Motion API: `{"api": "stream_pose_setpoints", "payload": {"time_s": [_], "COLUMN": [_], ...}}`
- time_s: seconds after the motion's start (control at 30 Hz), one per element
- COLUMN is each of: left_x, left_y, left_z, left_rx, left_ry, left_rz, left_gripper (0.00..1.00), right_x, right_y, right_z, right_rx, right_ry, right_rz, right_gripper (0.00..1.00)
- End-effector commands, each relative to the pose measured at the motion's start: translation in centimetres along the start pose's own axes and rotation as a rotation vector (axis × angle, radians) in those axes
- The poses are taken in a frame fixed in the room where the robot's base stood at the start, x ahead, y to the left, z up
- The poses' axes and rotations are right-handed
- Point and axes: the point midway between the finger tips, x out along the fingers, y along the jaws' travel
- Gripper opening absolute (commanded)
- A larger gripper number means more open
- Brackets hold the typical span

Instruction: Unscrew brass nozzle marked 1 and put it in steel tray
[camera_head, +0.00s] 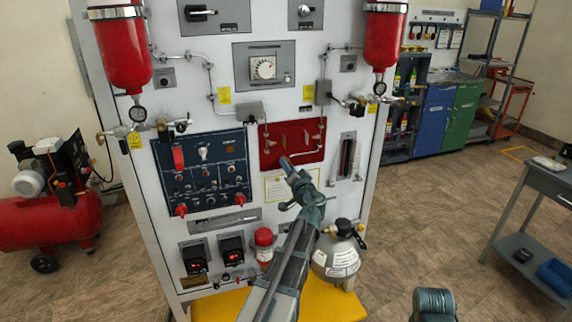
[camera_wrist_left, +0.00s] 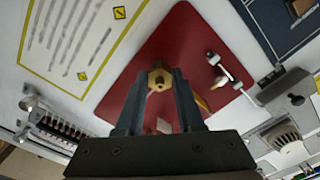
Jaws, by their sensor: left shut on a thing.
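My left gripper (camera_head: 287,164) reaches up to the red panel (camera_head: 312,146) on the front of the white trainer cabinet. In the left wrist view the left gripper (camera_wrist_left: 159,80) is shut on a hexagonal brass nozzle (camera_wrist_left: 157,77) in front of the red panel (camera_wrist_left: 190,28). I cannot tell whether the nozzle is still threaded in, and no number mark is readable. Another small brass fitting (camera_wrist_left: 212,58) sits on the panel near a silver lever. I cannot make out the steel tray.
A grey cart (camera_head: 540,180) stands at the right with small, unclear items on top. A red compressor (camera_head: 50,220) is at left. Open floor lies between cabinet and cart.

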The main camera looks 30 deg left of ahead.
Motion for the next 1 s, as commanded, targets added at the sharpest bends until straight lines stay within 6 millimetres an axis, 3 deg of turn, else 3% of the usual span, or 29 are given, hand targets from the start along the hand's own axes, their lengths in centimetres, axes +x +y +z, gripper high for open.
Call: {"api": "stream_pose_setpoints", "payload": {"time_s": [0.53,0.57,0.7,1.0], "left_x": [-0.03,-0.03,-0.03,-0.06], "left_y": [-0.03,-0.03,-0.03,-0.01], "left_z": [0.07,0.07,0.06,0.03], "left_rx": [-0.098,-0.098,-0.097,-0.097], "left_ry": [-0.001,-0.001,-0.001,0.000], "left_rz": [-0.001,-0.001,0.000,0.000], "left_gripper": [0.00,0.40,0.65,0.66], "right_x": [0.01,0.01,0.01,0.01], "right_y": [0.00,0.00,0.00,0.00], "right_z": [0.00,0.00,0.00,0.00], "right_rx": [0.000,0.000,0.000,0.000], "right_ry": [0.000,0.000,0.000,0.000], "right_rz": [0.000,0.000,0.000,0.000], "right_gripper": [0.00,0.00,0.00,0.00]}}
